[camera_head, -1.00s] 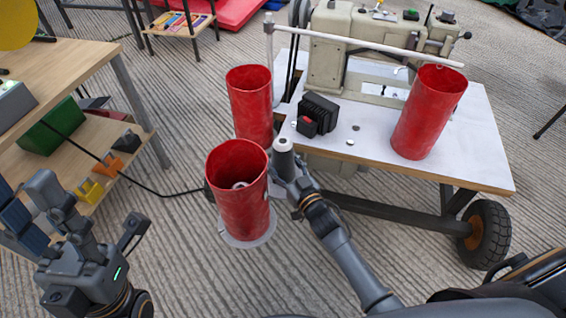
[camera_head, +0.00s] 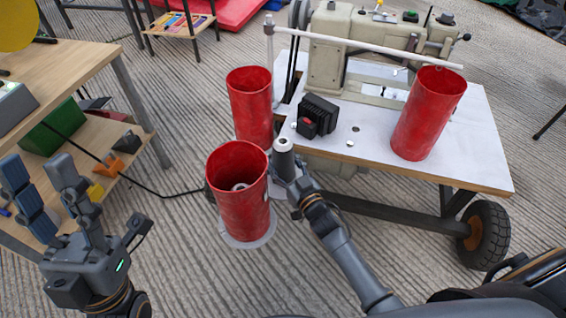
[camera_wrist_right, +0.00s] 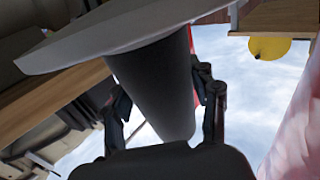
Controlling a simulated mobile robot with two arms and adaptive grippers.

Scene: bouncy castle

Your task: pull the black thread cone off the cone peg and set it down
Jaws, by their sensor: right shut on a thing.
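The black thread cone (camera_head: 284,158) stands at the left edge of the sewing table in the head view, with a pale tip at its top. My right gripper (camera_head: 290,185) is shut on it. In the right wrist view the black cone (camera_wrist_right: 155,90) lies between the two fingers, and a flat grey disc (camera_wrist_right: 110,35) crosses its wider end. The cone peg itself is hidden, and I cannot tell whether the cone has lifted. My left gripper (camera_head: 105,215) is open and empty at the lower left, away from the cone.
Red hollow tubes stand close by: one left of my right gripper (camera_head: 240,205), one behind it (camera_head: 250,105) and one on the white sewing table (camera_head: 428,112). A pale rod (camera_head: 370,48) spans above the table. A wooden shelf table (camera_head: 60,60) is at left. Striped floor is free between.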

